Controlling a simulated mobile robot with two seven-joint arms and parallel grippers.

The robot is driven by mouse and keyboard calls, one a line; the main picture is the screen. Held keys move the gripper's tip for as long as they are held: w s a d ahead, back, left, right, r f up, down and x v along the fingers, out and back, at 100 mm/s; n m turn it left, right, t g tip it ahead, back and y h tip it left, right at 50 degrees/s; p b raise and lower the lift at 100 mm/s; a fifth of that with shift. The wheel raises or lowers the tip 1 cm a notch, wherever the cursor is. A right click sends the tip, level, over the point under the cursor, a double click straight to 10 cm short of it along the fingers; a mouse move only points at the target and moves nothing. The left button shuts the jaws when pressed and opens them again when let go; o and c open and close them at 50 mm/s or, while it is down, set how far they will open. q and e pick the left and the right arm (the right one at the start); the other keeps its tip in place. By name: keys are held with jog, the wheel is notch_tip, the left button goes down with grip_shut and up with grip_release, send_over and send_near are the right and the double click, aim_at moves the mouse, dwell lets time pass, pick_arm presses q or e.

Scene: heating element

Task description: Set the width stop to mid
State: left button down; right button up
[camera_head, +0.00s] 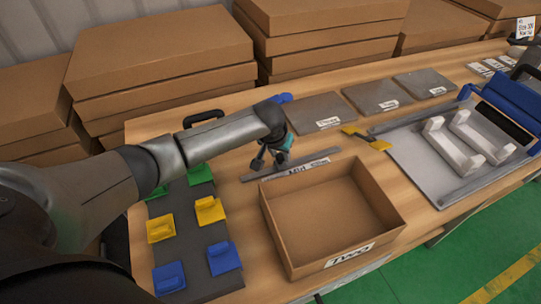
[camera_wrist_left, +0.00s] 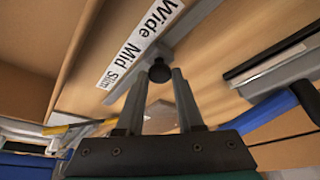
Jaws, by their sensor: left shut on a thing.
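In the left wrist view the white label (camera_wrist_left: 140,45) reads Wide, Mid, Slim. A round black knob (camera_wrist_left: 159,71) sits beside the label, roughly level with Mid. My left gripper (camera_head: 268,160) reaches down at the rail's left part; in the left wrist view its fingers (camera_wrist_left: 157,82) stand either side of the knob and are shut on it. My right gripper is not in view.
An open cardboard box (camera_head: 330,205) stands just in front of the rail. A dark board with green, yellow and blue blocks (camera_head: 208,211) lies left. Labelled grey plates (camera_head: 376,95) lie behind, and a grey and blue fixture (camera_head: 480,130) stands right. Stacked cartons (camera_head: 160,65) line the back.

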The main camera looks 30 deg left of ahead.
pick_arm(q)
jog(key=w+d, duration=0.3)
jog(key=shift+w, duration=0.1)
jog(key=c, duration=0.5)
grip_release()
jog(key=shift+c, duration=0.2)
jog(key=shift+s+r, duration=0.25)
jog(key=shift+r, duration=0.35)
jog(key=p+v, duration=0.4)
jog(key=v, duration=1)
jog(key=shift+w, duration=0.1)
